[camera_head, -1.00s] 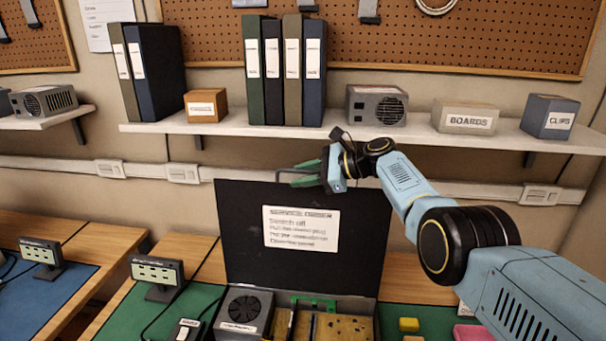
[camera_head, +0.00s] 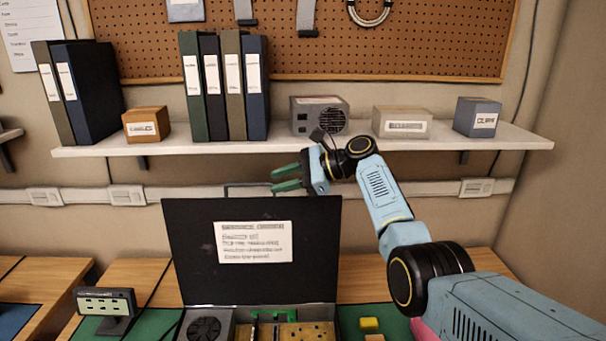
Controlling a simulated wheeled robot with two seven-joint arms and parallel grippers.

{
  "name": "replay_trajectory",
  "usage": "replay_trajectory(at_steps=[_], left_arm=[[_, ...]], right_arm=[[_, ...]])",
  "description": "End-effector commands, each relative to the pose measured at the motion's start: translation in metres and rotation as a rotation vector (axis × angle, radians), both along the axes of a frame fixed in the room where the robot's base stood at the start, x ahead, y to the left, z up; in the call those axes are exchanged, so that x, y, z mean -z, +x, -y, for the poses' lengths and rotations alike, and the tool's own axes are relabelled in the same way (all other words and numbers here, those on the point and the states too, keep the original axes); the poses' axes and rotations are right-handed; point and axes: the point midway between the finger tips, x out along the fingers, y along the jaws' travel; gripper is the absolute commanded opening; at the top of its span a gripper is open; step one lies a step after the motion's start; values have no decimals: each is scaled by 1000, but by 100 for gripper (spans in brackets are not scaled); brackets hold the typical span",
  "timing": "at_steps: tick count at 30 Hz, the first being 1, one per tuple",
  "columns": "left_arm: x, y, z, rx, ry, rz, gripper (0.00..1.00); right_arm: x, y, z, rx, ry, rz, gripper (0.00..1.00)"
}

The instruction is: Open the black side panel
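The black side panel (camera_head: 190,240) stands raised, leaning slightly back, at the rear of the opened computer case (camera_head: 228,318). A white printed sheet (camera_head: 253,242) is on its face. A thin handle (camera_head: 238,187) rises from its top edge. My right gripper (camera_head: 273,180) is at the panel's top edge, just right of the handle. Its two green fingers point left and are apart, with nothing visible between them. The fingers appear clear of the handle. My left gripper is out of view.
A shelf (camera_head: 300,139) with binders (camera_head: 228,85), boxes and a grey power supply (camera_head: 320,116) runs just above my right gripper. A small display (camera_head: 105,302) stands left of the case. Yellow blocks (camera_head: 369,323) lie to its right.

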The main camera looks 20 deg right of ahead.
Motion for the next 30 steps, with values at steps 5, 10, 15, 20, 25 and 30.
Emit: replay_trajectory(at_steps=[5,10,15,20,25,30], left_arm=[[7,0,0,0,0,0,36],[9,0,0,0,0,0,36],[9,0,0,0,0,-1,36],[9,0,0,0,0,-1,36],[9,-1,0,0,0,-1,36],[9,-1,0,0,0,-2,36]], right_arm=[[-10,-14,28,0,-1,0,31],[-16,-21,41,-1,-1,-2,31],[-17,-23,43,-1,0,-3,31],[-17,-23,43,-1,0,-3,31],[-17,-23,43,-1,0,-2,31],[13,-30,41,-15,-80,19,31]])
